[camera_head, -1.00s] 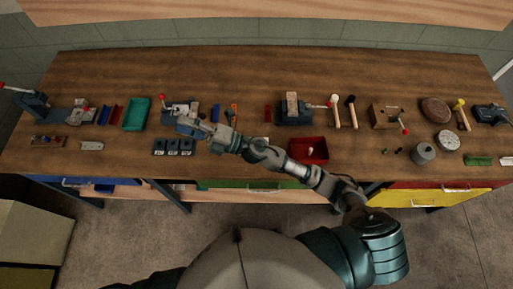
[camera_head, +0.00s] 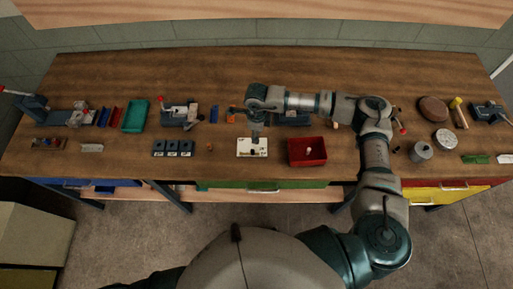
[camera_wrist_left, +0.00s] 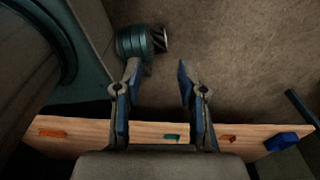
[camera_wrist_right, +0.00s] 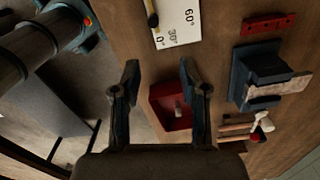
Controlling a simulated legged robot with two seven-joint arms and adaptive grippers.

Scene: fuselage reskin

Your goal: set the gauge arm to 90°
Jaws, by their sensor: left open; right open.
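The gauge is a white plate (camera_head: 252,153) lying on the workbench in front of my right gripper in the head view. In the right wrist view its plate (camera_wrist_right: 182,22) shows printed 0, 30° and 60° marks. A dark and yellowish bar, seemingly the gauge arm (camera_wrist_right: 151,12), lies along the plate's left side near the 0 mark, cut off by the top edge. Its full angle is hidden. My right gripper (camera_wrist_right: 159,67) is open and empty, pointing down near the plate. My left gripper (camera_wrist_left: 157,75) is open and empty, away from the bench top over the floor.
A red bin (camera_head: 307,160) stands just right of the gauge. A block with several holes (camera_head: 173,148) sits to its left. A vise (camera_head: 180,113) and a green tray (camera_head: 135,115) are farther left.

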